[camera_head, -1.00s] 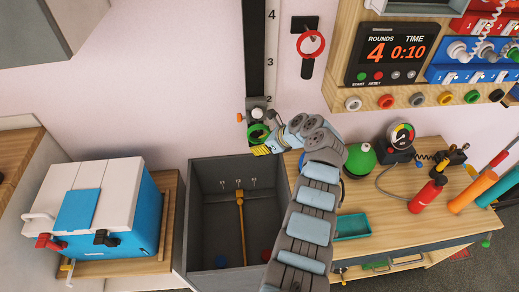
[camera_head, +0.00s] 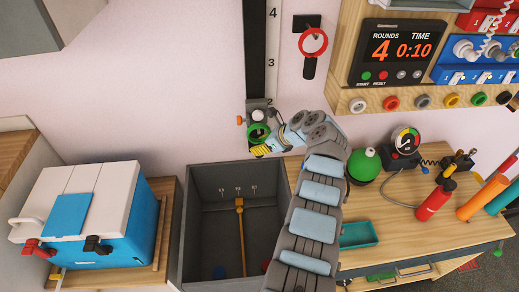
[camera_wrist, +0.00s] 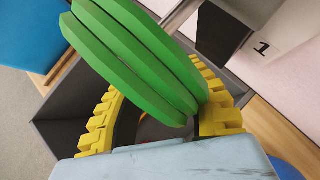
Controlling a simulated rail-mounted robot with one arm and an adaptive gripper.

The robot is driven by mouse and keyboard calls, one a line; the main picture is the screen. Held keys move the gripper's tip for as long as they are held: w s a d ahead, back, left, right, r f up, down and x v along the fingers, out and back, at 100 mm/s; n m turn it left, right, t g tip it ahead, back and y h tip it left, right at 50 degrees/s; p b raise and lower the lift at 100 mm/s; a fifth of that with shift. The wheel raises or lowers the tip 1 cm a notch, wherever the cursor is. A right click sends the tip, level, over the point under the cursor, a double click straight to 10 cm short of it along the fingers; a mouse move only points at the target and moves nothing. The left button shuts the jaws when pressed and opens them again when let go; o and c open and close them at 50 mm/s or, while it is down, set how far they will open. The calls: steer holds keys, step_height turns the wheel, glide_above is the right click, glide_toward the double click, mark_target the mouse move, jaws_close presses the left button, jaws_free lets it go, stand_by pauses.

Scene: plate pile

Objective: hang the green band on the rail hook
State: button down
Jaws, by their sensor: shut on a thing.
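The green band (camera_head: 259,131) is at the lower end of the black rail (camera_head: 256,50), just below its slider with a pale round knob (camera_head: 258,115). In the wrist view the green band (camera_wrist: 135,55) shows as thick ridged loops between the yellow fingers. My gripper (camera_head: 260,150) is shut on the band's lower side. A metal rod, seemingly the hook (camera_wrist: 180,18), runs out from a dark block (camera_wrist: 222,32) by the mark 1, close behind the band. I cannot tell whether the band is around the rod or beside it.
An open grey bin (camera_head: 185,225) stands below. A blue and white cooler (camera_head: 95,205) is to the left. The wooden bench (camera_head: 400,225) at right holds a green round bottle (camera_head: 365,163), a gauge and a red bottle. A red ring (camera_head: 313,41) hangs on the wall.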

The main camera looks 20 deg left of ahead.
steer(key=shift+w+a+f+b, duration=0.2)
steer(key=shift+w+b, duration=0.15)
steer(key=shift+b, duration=0.6)
steer(key=shift+f+b, duration=0.25)
steer(key=shift+b, duration=0.15)
steer(key=shift+w, duration=0.1)
steer(key=shift+a+b, duration=0.1)
steer(key=shift+b, duration=0.35)
steer(key=shift+w+f+b, duration=0.2)
steer(key=shift+f+b, duration=0.15)
steer(key=shift+b, duration=0.95)
steer(key=c, duration=0.7)
jaws_free()
steer(key=shift+c, duration=0.2)
